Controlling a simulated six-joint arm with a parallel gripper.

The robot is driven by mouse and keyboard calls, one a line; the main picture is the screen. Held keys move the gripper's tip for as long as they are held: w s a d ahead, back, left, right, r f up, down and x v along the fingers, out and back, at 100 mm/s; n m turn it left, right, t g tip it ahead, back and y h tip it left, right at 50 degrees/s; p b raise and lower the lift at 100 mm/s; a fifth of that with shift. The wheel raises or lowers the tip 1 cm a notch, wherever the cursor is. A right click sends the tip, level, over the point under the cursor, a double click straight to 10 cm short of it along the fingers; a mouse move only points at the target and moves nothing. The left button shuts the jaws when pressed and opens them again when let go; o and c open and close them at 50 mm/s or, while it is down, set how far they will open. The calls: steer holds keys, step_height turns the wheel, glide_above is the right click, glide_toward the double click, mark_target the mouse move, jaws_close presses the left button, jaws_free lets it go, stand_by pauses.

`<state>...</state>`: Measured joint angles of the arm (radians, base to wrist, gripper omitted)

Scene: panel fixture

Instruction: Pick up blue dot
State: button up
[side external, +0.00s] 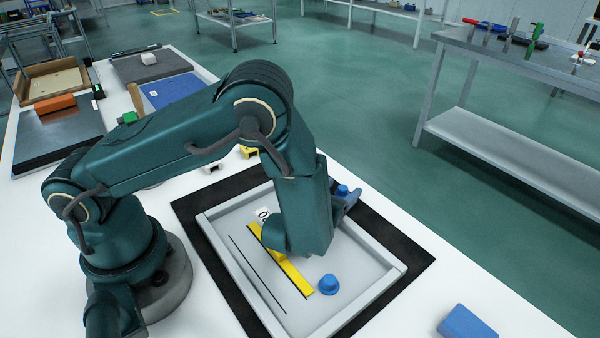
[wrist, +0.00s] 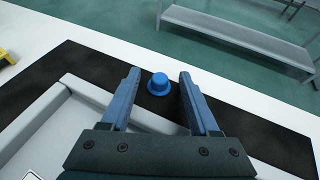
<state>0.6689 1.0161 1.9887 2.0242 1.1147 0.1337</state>
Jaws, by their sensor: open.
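Two blue dots are in the side view, each a small round knob with a wider brim. One blue dot (side external: 342,190) is beside my gripper, at the far side of the tray. In the wrist view this blue dot (wrist: 158,83) sits on the black mat, outside the tray wall, in the gap between my fingertips. My gripper (wrist: 160,74) is open, with a finger on either side of the dot and space visible at both sides. The other blue dot (side external: 328,285) stands inside the grey tray (side external: 385,283), near a yellow bar.
The yellow bar (side external: 294,274) and a thin black line lie on the tray floor, partly behind my arm. The black mat (side external: 415,257) surrounds the tray. A blue block (side external: 467,322) lies on the white table at the lower right. Bins and boxes stand at the left.

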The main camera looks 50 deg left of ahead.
jaws_close()
steer(key=shift+r, duration=0.1)
stand_by(0.5)
